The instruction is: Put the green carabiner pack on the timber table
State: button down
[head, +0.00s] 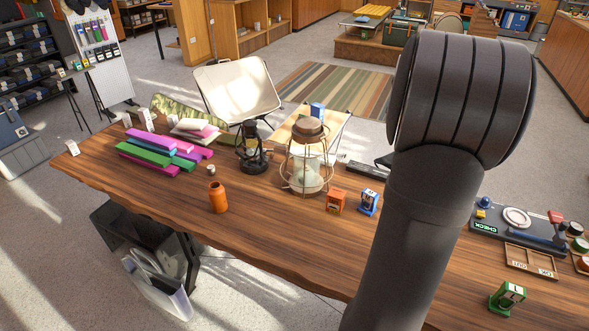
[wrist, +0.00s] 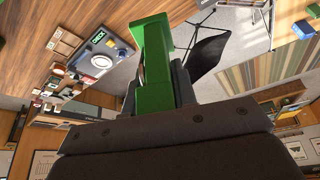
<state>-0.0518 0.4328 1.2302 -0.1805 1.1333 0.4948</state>
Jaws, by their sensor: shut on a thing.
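In the wrist view my gripper (wrist: 156,86) is shut on a green pack (wrist: 154,45), which stands out beyond the fingertips. In the head view my arm hides both the gripper and this pack. A small light timber table (head: 339,121) stands behind the long counter, partly hidden by the lantern, with a blue pack (head: 317,109) on it. A timber top (wrist: 283,8) with a blue pack (wrist: 303,29) also shows at the upper right of the wrist view, apart from the held pack. Another green pack (head: 507,298) stands on the counter's near right.
A camp chair (head: 237,90) stands left of the timber table; a striped rug (head: 335,88) lies behind.

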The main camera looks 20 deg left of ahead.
jog(key=s+a+n+y, duration=0.1)
jog(key=s+a+n, duration=0.25)
jog(key=a, duration=0.95)
jog(key=s+a+n+y, duration=0.1)
jog(key=s+a+n, duration=0.25)
jog(key=a, duration=0.95)
jog(key=s+a+n+y, duration=0.15)
jog(key=s+a, duration=0.25)
jog(key=a, duration=0.8)
notch_tip(320, 180, down, 18)
jog(key=shift+n, duration=0.25)
jog(key=shift+s+a+f, duration=0.55)
jog(key=shift+a+f, duration=1.25)
jog(key=shift+a, duration=0.2)
jog(key=shift+s+a+f, duration=0.6)
jog(key=shift+a+f, duration=1.25)
jog(key=shift+a, duration=0.2)
jog(key=shift+s+a+f, duration=0.55)
jog(key=shift+a+f, duration=1.25)
jog(key=shift+a, duration=0.2)
jog(key=shift+f, duration=0.15)
jog(key=c, duration=1.2)
grip_release()
jog(key=shift+o, duration=0.2)
